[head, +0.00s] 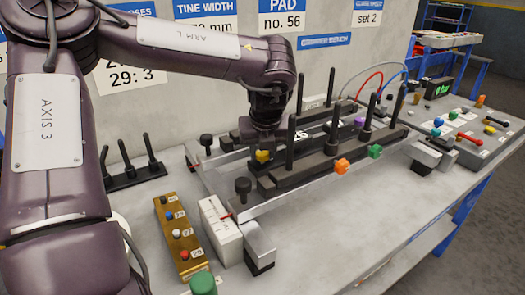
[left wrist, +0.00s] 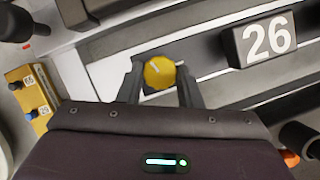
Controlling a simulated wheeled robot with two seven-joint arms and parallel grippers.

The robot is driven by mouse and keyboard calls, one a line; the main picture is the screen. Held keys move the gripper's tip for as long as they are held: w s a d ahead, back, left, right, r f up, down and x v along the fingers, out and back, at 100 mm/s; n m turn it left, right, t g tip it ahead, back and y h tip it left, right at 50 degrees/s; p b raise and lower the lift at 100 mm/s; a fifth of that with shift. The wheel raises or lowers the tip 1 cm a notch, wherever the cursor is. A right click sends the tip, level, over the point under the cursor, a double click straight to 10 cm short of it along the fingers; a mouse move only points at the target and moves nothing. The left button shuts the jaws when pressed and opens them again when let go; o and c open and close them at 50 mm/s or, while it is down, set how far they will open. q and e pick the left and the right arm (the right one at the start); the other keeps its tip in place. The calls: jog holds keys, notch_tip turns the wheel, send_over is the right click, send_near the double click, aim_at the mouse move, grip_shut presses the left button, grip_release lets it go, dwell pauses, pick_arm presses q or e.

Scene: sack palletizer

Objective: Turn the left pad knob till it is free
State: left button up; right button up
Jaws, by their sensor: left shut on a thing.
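A yellow knob (head: 262,156) sits low on the dark tool assembly, just under my left gripper (head: 264,140) in the head view. In the left wrist view the knob (left wrist: 159,72) lies between the two fingers of my left gripper (left wrist: 161,84), with a finger on each side. A pale mark shows on its top. The gripper is shut on the knob. The fingers hide part of the knob in the head view, and what lies beneath it is hidden. My right gripper is in neither view.
A block marked 26 (left wrist: 267,38) stands beside the knob. Black posts (head: 292,141) rise close to my left gripper. An orange knob (head: 341,166) and a green knob (head: 375,151) sit along the front rail. A brass block (head: 180,238) stands at the front left.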

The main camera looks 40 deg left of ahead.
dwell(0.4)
pick_arm(q)
jog(key=o, duration=1)
jog(key=shift+r, duration=0.1)
jog(key=v, duration=0.7)
jog(key=shift+d+r, duration=0.1)
jog(key=shift+r, duration=0.25)
